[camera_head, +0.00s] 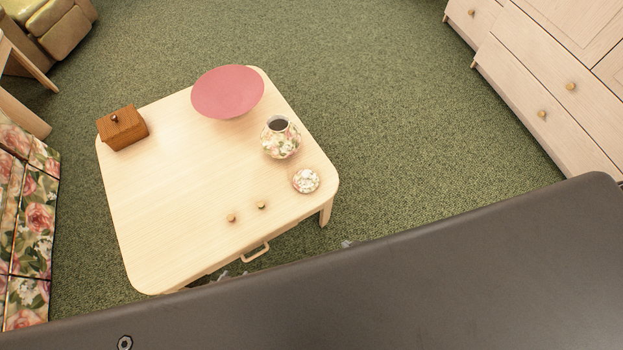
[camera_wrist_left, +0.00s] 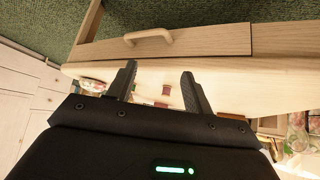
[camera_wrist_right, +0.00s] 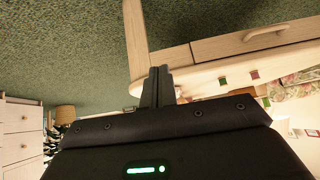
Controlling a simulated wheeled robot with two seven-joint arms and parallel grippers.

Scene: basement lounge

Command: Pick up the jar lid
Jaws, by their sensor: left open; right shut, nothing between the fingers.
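The jar lid (camera_head: 306,180) is a small round floral disc with a pale raised middle. It lies on the table near its right corner, apart from the floral jar (camera_head: 280,140), which stands upright with its dark mouth uncovered. My left gripper (camera_wrist_left: 159,75) is open and empty by the table's drawer side; only its tips (camera_head: 233,274) show in the head view, past my dark body. My right gripper (camera_wrist_right: 159,73) is shut and empty, beside the table's edge; a bit of it (camera_head: 347,243) shows in the head view.
The table (camera_head: 165,200) also bears a pink bowl (camera_head: 228,92), a wooden box (camera_head: 123,128) and two small knob-like pieces, one left (camera_head: 231,218) and one right (camera_head: 262,205). A drawer handle (camera_head: 256,252) juts from its near side. Carpet is clear right of the table, up to a dresser (camera_head: 545,90).

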